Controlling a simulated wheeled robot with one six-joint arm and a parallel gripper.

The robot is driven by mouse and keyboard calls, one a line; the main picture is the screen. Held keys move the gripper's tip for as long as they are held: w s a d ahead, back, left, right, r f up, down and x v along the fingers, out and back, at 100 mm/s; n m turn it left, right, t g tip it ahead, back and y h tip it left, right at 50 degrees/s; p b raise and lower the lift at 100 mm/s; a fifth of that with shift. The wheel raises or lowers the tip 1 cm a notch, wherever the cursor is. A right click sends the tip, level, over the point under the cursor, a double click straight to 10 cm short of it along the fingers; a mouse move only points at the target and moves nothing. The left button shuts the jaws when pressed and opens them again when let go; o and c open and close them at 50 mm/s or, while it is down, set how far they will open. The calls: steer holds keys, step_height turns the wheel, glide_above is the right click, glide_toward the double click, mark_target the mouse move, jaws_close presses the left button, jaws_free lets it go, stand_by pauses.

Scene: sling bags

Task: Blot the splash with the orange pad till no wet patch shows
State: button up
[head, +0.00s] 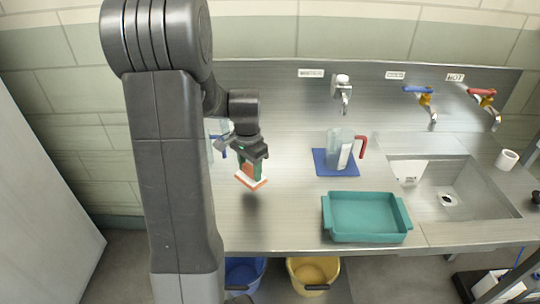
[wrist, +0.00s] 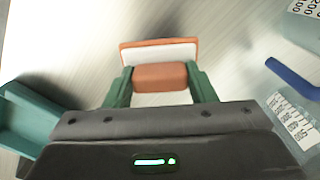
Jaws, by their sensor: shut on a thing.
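The orange pad (head: 250,182) has a white layer and is held above the steel counter, left of the teal tray. My gripper (head: 249,170) is shut on its orange grip block. The wrist view shows the pad (wrist: 160,52) between the two green fingers of my gripper (wrist: 160,77). The pad looks slightly tilted in the head view and is apart from the counter. A dark, soft-edged area lies on the counter below it; I cannot tell shadow from wet. No clear splash shows, and my arm hides part of the counter.
The teal tray (head: 366,237) stands near the front edge. A clear jug (head: 334,150) with a red handle stands on a blue mat (head: 322,169). A blue-handled jug (head: 214,140) is partly behind my arm. The sink (head: 465,185) is right; buckets stand below.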

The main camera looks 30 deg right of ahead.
steer(key=shift+r+p, duration=0.95)
steer(key=shift+r, duration=0.6)
